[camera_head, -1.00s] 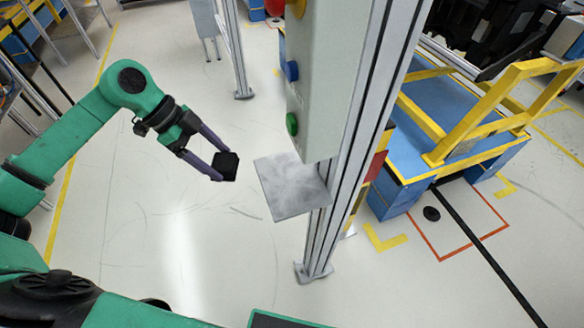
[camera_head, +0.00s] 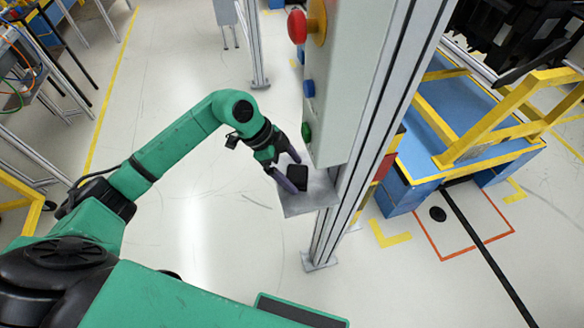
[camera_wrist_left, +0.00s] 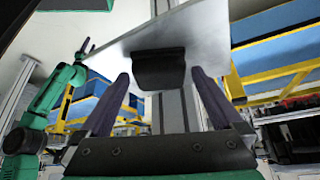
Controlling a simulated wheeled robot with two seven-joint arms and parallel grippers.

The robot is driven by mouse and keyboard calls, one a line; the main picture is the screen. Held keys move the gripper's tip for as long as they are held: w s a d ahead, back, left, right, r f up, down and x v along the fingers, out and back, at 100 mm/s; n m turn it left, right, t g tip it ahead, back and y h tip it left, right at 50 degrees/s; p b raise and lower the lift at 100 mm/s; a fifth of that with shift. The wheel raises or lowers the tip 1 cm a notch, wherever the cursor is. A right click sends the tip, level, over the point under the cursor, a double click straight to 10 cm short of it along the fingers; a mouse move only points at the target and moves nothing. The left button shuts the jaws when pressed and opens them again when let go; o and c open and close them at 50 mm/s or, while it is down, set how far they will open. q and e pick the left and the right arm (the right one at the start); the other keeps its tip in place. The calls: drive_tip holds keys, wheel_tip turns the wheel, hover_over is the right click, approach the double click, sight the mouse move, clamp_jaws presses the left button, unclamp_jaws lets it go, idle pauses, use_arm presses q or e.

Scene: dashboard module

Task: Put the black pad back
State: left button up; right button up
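The black pad (camera_head: 297,176) is a small dark block on the grey metal shelf (camera_head: 308,203) below the control box. My left gripper (camera_head: 292,172) reaches the shelf with one finger on each side of the pad. In the left wrist view, the pad (camera_wrist_left: 160,68) sits between the purple fingers (camera_wrist_left: 160,80) with a visible gap on both sides, so the gripper is open. My right gripper is outside the head view. A small green arm, seemingly mine, shows in the left wrist view with its gripper (camera_wrist_left: 87,47) fingers spread.
The control box (camera_head: 355,80) with a red button (camera_head: 297,26), blue buttons and a green one (camera_head: 306,132) hangs just above the shelf. A metal post (camera_head: 375,140) stands right beside it. A blue and yellow cart (camera_head: 470,160) is to the right.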

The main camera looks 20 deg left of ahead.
use_arm(q)
drive_tip(key=shift+a, duration=0.1)
drive_tip(key=b+v, duration=0.2)
drive_tip(key=v, duration=1)
